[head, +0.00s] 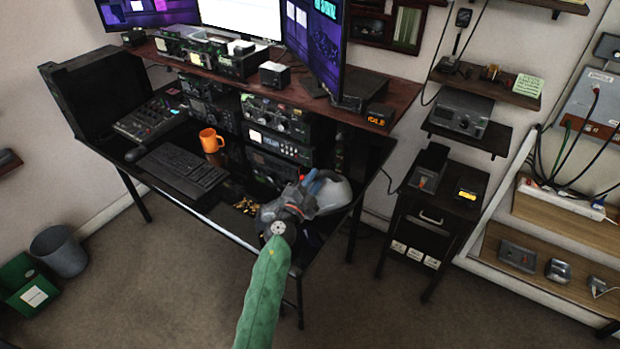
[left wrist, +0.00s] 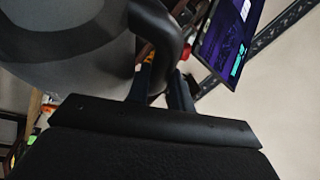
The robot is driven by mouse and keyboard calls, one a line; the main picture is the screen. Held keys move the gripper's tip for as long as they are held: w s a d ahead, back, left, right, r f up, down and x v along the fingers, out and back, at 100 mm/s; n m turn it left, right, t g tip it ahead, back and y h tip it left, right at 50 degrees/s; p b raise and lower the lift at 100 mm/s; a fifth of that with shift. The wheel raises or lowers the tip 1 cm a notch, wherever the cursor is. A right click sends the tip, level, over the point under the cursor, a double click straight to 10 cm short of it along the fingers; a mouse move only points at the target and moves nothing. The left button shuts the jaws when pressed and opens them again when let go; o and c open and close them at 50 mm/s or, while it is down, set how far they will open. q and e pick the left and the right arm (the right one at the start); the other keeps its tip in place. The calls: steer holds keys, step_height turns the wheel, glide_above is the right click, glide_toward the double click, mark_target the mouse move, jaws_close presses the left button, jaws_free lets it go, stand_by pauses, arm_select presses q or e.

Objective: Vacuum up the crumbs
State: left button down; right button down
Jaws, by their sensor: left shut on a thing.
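A small cluster of yellowish crumbs (head: 247,207) lies on the dark desk (head: 130,157), near its front edge and left of my left gripper. My left gripper (head: 300,193) is over the right part of the desk, at the end of my green arm. It is shut on the handheld vacuum (head: 332,190), which has a pale grey rounded body. In the left wrist view, the gripper's fingers (left wrist: 160,88) close around the vacuum's dark curved handle, and its grey body (left wrist: 65,50) fills the upper left. The vacuum's nozzle is not clear. My right gripper is not in view.
An orange mug (head: 211,140) and a black keyboard (head: 182,170) stand on the desk left of the crumbs. Radio units (head: 275,120) stand behind them under a raised shelf. A dark cabinet (head: 430,215) is to the right. The floor in front is clear.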

mark_target(325, 192)
arm_select(q)
steer(key=shift+s+d+r+p, duration=0.1)
steer(key=shift+s+d+p, duration=0.15)
steer(key=shift+s+d, duration=0.45)
steer(key=shift+s+d+r+p, duration=0.1)
steer(key=shift+s+d+p, duration=0.1)
steer(key=shift+s+d, duration=0.45)
steer(key=shift+w+d, duration=0.2)
steer(key=shift+d, duration=0.05)
